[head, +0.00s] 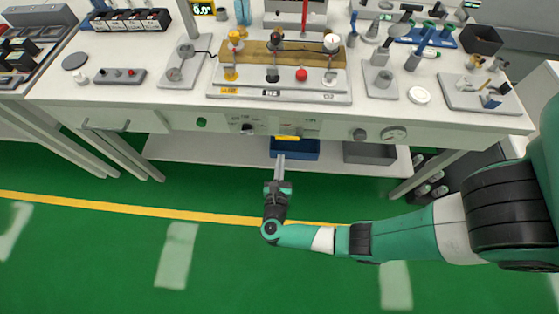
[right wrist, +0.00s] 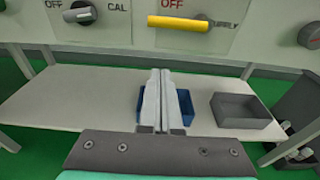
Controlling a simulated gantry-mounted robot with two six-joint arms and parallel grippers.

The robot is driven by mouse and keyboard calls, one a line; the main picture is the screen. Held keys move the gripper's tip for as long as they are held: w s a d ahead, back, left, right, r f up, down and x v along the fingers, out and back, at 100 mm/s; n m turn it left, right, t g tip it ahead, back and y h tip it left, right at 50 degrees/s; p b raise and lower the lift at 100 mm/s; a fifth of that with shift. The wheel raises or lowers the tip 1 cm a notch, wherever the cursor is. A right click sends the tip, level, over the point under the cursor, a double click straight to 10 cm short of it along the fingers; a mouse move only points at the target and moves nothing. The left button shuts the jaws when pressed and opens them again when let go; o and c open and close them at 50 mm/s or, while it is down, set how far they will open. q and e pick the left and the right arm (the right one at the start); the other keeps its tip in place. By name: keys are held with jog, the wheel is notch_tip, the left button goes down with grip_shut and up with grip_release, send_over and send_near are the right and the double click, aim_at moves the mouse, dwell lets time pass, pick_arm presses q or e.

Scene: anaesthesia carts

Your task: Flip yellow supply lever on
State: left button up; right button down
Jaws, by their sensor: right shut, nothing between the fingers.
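The yellow supply lever (right wrist: 178,23) is on the bench's front panel, lying roughly horizontal beside the words OFF and SUPPLY in the right wrist view. In the head view the yellow lever (head: 288,137) shows at the panel's lower edge, just beyond my right gripper. My right gripper (head: 280,160) is shut and empty, in front of the bench and pointing toward the panel. In the right wrist view its fingers (right wrist: 160,75) are together, their tips below the lever in the picture and apparently apart from it. My left gripper is in neither view.
A grey knob (right wrist: 79,13) marked OFF and CAL sits left of the lever. A gauge (head: 393,133) is on the panel's right. A blue bin (head: 308,149) and a grey bin (head: 370,153) stand on the lower shelf (head: 215,151). Open green floor lies in front.

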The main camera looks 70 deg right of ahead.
jog(key=d, duration=0.1)
jog(key=w+d+r, duration=0.1)
jog(key=d, duration=0.1)
jog(key=d+r, duration=0.1)
jog(key=shift+w+d+r, duration=0.15)
jog(key=shift+w+r, duration=0.05)
jog(key=shift+r, duration=0.05)
pick_arm(q)
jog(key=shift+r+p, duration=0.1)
jog(key=shift+p, duration=0.2)
pick_arm(e)
jog(key=shift+r, duration=0.4)
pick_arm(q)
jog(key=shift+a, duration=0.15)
pick_arm(e)
jog(key=shift+a+r+m+b, duration=0.1)
jog(key=shift+a+m+b, duration=0.15)
jog(key=shift+m+b, duration=0.05)
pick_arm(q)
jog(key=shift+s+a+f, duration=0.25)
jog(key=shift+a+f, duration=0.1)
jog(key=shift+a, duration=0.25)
pick_arm(e)
jog(key=shift+d+r, duration=0.1)
jog(key=shift+d, duration=0.05)
